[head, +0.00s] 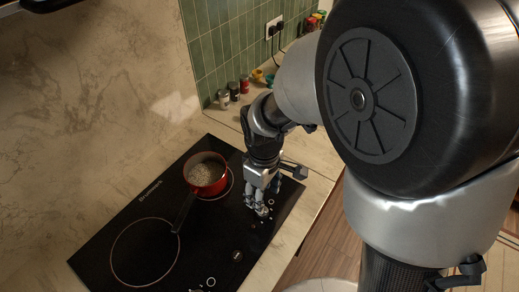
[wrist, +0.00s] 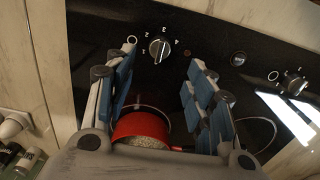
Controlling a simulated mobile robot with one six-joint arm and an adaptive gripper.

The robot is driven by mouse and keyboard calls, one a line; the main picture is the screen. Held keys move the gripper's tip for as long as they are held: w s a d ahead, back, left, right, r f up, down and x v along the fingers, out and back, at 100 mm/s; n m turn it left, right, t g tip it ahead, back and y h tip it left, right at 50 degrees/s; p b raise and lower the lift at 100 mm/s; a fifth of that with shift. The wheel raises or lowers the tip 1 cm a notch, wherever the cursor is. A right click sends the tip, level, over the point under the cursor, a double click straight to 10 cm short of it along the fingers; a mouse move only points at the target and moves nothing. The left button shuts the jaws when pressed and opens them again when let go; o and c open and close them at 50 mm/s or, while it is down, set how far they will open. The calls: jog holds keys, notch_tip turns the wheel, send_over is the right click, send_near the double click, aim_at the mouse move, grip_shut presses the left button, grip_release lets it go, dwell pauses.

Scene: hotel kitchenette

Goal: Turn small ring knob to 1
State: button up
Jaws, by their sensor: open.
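The black hob (head: 195,235) has a knob (wrist: 159,48) with printed numbers around it and a small circle mark to its left in the wrist view. It lies between and just beyond my fingertips. Its exact pointer setting is too small to read surely. My gripper (wrist: 161,62) is open, with blue-padded fingers either side of the knob's line, and I see no clear contact. In the head view my gripper (head: 261,211) is low over the hob's right side and hides this knob. A second knob (wrist: 295,83) sits to the right in the wrist view.
A red pot (head: 205,174) with pale contents stands on the rear ring, its dark handle pointing toward the front left. The larger ring (head: 145,252) is empty. Spice jars (head: 234,91) stand on the counter by the green tiles.

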notch_tip(320, 180, down, 9)
jog(key=shift+r+b, duration=0.2)
jog(key=shift+b, duration=1)
jog(key=shift+c, duration=0.6)
jog(key=c, duration=1)
